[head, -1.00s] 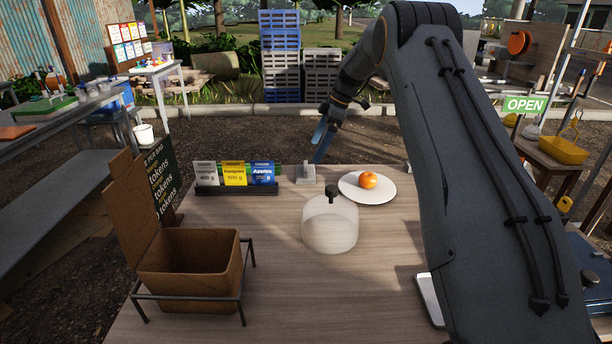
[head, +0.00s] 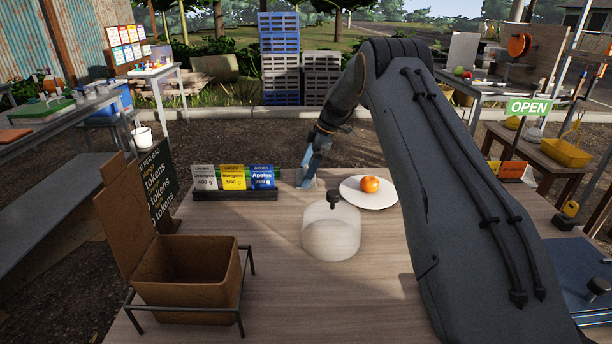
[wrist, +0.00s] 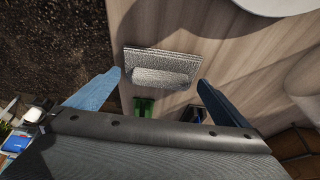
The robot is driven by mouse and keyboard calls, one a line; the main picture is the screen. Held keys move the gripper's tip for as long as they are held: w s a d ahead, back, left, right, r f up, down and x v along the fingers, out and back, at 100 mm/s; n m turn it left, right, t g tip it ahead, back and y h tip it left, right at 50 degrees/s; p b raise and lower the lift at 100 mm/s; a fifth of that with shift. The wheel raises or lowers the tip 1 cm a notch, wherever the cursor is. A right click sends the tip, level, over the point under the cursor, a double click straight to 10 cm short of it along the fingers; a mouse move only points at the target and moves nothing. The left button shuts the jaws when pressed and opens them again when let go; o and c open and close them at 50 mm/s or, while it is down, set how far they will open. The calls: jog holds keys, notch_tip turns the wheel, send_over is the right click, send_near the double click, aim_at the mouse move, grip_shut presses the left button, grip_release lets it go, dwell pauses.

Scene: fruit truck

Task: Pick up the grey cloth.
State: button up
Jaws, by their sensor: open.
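The grey cloth (wrist: 160,66) lies folded near the table's edge in the wrist view, with a smaller folded part on top. In the head view the cloth (head: 309,183) is small and partly hidden behind my gripper (head: 306,170) at the table's far edge. In the wrist view my gripper (wrist: 159,79) is open, with its blue fingers apart on either side of the cloth. The jaws appear empty, and I cannot tell the exact height above the cloth.
A white plate (head: 356,196) with an orange fruit (head: 370,184) is just right of the cloth. A clear cloche (head: 331,235) stands nearer. Price cards (head: 233,178) stand to the left, and an open cardboard box (head: 187,293) is at front left.

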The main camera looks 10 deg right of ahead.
aim_at(306, 170)
jog(key=shift+a+f, duration=0.15)
jog(key=shift+f, duration=0.15)
jog(key=c, duration=0.7)
notch_tip(306, 170, up, 10)
jog(key=shift+b, duration=1.15)
jog(key=shift+c, duration=0.2)
jog(key=o, duration=0.3)
jog(key=shift+c, duration=1)
